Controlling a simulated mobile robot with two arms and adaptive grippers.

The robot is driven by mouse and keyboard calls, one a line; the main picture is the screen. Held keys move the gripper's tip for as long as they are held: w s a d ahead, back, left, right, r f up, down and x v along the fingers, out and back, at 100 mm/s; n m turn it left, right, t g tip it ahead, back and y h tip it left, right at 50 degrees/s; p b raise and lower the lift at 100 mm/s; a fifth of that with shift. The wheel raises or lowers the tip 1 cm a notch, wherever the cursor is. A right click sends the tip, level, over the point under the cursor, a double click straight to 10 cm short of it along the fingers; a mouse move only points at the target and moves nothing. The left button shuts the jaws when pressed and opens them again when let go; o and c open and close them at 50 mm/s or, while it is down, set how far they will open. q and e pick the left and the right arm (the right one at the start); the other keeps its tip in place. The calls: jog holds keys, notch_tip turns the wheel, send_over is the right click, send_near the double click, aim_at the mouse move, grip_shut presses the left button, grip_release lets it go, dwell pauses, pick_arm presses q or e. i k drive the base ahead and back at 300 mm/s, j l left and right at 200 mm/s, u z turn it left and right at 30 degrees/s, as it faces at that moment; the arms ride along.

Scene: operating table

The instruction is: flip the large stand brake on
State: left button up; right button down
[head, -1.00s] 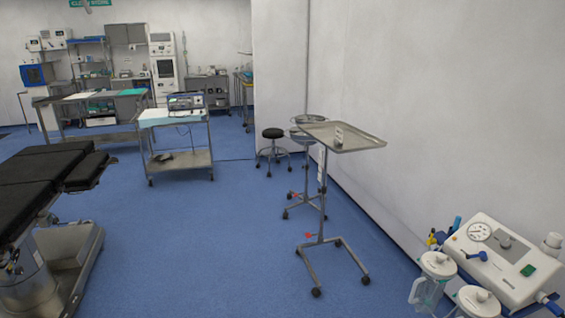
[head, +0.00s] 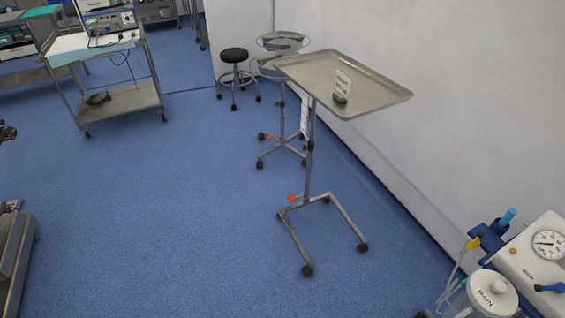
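The large stand (head: 372,92) is a steel tray on a thin upright pole, with a U-shaped wheeled base on the blue floor, right of centre. A small card stands on its tray. A small red brake pedal (head: 292,198) sits low at the foot of the pole, on the left side of the base. Its on or off position is too small to tell. A second red pedal (head: 269,137) shows on the smaller stand behind. Neither of my grippers is in view.
A smaller stand with round basins (head: 282,42) and a black stool (head: 234,56) are behind the large stand. A wheeled cart (head: 118,101) is at upper left. A white device with canisters (head: 535,262) is at lower right. The floor left of the large stand is clear.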

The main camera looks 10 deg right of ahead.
aim_at(291, 197)
jog(key=i, duration=1.8)
jog(key=i+z, duration=0.2)
jog(key=k, duration=0.05)
